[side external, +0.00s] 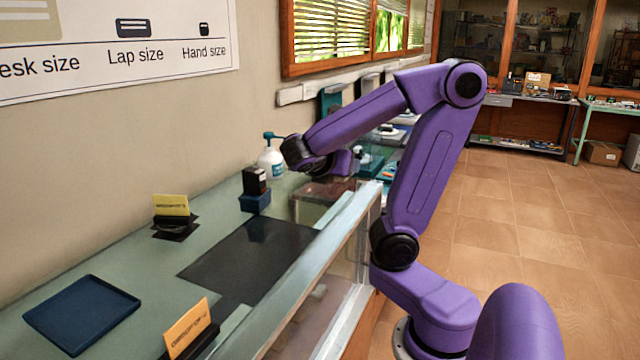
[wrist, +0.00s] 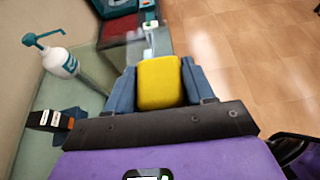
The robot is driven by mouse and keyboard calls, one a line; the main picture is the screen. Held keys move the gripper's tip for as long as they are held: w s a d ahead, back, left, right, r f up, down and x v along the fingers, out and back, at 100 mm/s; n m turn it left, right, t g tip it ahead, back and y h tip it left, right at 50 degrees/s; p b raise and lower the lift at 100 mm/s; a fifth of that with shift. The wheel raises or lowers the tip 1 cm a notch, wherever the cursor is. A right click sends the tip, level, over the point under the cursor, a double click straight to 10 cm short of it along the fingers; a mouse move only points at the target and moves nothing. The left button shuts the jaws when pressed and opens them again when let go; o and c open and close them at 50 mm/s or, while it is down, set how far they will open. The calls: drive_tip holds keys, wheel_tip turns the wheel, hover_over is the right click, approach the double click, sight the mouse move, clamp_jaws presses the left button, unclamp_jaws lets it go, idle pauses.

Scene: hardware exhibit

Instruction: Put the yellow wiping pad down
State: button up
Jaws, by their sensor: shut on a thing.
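The yellow wiping pad (wrist: 159,85) is between the two blue-grey fingers of my gripper (wrist: 158,74) in the wrist view. The fingers are shut on its left and right sides. In the side external view, my gripper (side external: 342,165) is at the far end of the counter, above the glass part near its right edge. The pad cannot be made out there. What lies directly under the pad is hidden.
A pump bottle (side external: 271,162) and a black stamp-like block on a blue base (side external: 255,201) stand left of my gripper. A dark mat (side external: 250,262), an empty blue tray (side external: 82,313) and yellow cards (side external: 171,205) are nearer. The glass counter edge is at right.

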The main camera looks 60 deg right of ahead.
drive_tip(key=w+d, duration=0.4)
drive_tip(key=d, duration=0.5)
hover_over(315, 187)
wheel_tip(315, 187, down, 9)
drive_tip(key=shift+w+f, duration=0.1)
drive_tip(key=shift+f, duration=0.15)
drive_tip(key=shift+d+f, duration=0.1)
drive_tip(key=shift+f, duration=1.5)
drive_tip(key=shift+f, duration=0.15)
drive_tip(key=o, duration=1)
